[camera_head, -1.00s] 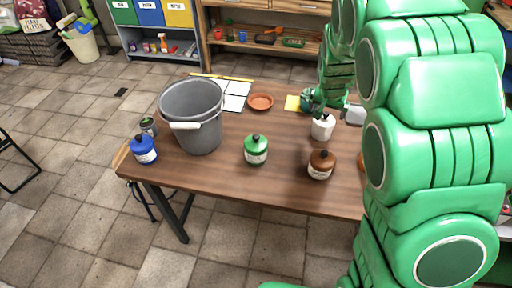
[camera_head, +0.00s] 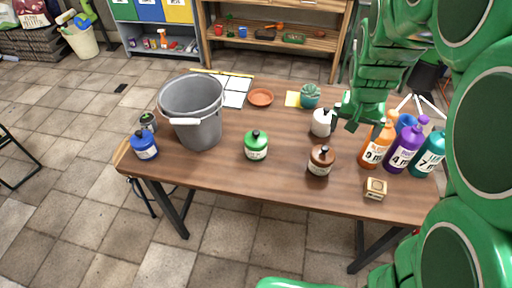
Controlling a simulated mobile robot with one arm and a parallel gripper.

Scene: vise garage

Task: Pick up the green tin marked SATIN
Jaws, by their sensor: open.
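The green tin (camera_head: 256,146) has a black cap and a pale label too small to read. It stands upright on the wooden table (camera_head: 225,170), near the middle. My gripper (camera_head: 352,122) is above the table to the right of the green tin, close to a white tin (camera_head: 323,122). It is open and seems empty, well apart from the green tin. A brown tin (camera_head: 321,160) stands to the right of the green tin. A blue tin (camera_head: 145,146) stands at the table's left end.
A grey bucket (camera_head: 192,110) stands left of the green tin. An orange bottle (camera_head: 376,146), a purple bottle (camera_head: 403,150) and a teal bottle (camera_head: 429,155) stand at the right, with a small box (camera_head: 375,188) in front. A terracotta saucer (camera_head: 261,97) lies behind. The table before the green tin is clear.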

